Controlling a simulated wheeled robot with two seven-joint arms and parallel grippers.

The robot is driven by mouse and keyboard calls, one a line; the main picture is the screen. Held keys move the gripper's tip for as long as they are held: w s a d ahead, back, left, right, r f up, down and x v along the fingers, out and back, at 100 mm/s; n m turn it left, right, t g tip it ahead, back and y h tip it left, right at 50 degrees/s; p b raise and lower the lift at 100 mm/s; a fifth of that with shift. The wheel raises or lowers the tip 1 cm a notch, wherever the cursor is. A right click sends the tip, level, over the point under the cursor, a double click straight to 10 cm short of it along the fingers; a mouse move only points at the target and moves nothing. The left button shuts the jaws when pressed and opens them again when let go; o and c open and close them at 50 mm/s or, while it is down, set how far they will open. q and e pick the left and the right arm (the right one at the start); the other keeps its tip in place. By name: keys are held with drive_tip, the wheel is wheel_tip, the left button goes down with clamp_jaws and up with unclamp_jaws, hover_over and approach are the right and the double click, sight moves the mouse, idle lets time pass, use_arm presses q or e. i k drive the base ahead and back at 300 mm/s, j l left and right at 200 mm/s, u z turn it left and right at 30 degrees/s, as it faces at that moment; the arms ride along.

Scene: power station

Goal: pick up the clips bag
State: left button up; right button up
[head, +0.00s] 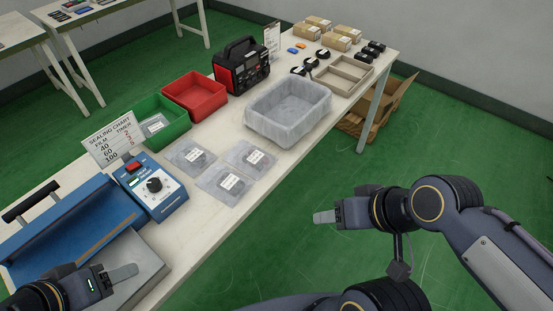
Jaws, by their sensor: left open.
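Three clear bags with white labels lie flat on the white table: one at the left (191,155), one at the right (249,156) and one in front (224,183). Another labelled bag (153,125) lies in the green bin (176,113). The labels are too small to read, so I cannot tell which is the clips bag. My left gripper (121,275) is open at the lower left, over the grey plate of the blue sealer, apart from the bags. My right gripper (326,217) is over the green floor, right of the table; its jaw opening does not show.
The blue sealer (60,233) with its dial box (153,188) and a sealing chart sign (108,146) stands left of the bags. A red bin (195,95), a black and red power unit (241,66) and a grey lined tub (288,110) stand farther back. Table (233,217) is bare in front.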

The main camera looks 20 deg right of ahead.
sight(255, 161)
drive_tip(key=z, duration=0.35)
drive_tip(key=i+l+u, duration=0.2)
drive_tip(key=l+u, duration=0.25)
drive_tip(key=i+l+u, duration=0.1)
drive_tip(key=l+u, duration=0.85)
drive_tip(key=i+j, duration=0.05)
